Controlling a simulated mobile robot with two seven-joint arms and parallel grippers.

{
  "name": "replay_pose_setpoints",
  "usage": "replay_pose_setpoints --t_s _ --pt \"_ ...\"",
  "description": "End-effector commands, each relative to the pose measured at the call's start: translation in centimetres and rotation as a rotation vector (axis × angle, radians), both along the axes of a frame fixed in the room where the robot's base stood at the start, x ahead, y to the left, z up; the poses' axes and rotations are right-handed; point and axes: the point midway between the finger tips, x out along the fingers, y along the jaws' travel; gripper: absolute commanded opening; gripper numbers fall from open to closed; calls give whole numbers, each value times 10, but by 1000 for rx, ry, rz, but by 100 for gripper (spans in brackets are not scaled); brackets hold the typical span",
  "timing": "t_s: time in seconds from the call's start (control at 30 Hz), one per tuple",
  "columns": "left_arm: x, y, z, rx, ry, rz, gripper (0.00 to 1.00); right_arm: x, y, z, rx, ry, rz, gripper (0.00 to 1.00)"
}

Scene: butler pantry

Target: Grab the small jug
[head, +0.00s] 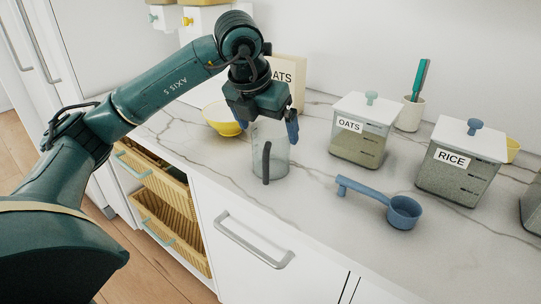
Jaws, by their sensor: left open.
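The small jug (276,162) is clear with a dark handle on its front side. It stands upright on the marble counter near the front edge. My left gripper (268,125) is directly above it, pointing down and open. Its fingers are at the height of the jug's rim, one on the left and one on the right. The gripper hides part of the rim, and I cannot tell whether the fingers touch it. My right gripper is not in view.
A yellow bowl (222,118) stands just left of the jug. A blue measuring scoop (402,213) lies to the right. Behind are an oats container (358,148), a rice container (455,170) and a cup (410,114) with utensils. The counter between jug and scoop is clear.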

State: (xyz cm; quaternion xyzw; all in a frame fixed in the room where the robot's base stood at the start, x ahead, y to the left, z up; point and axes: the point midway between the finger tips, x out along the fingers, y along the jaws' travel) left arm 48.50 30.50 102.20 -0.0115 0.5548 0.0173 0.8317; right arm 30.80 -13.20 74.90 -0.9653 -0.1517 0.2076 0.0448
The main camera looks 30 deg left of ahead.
Motion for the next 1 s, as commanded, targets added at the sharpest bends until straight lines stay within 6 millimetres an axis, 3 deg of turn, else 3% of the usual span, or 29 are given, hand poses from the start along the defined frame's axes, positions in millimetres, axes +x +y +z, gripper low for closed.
replay_pose_setpoints --t_s 0.23,0.53,1.0 --pt "13 0 -34 0 4 0 96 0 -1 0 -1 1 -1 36" --pt "15 0 -40 1 1 -1 96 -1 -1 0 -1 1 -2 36" --pt "15 0 -39 0 1 -1 58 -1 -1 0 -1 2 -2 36"
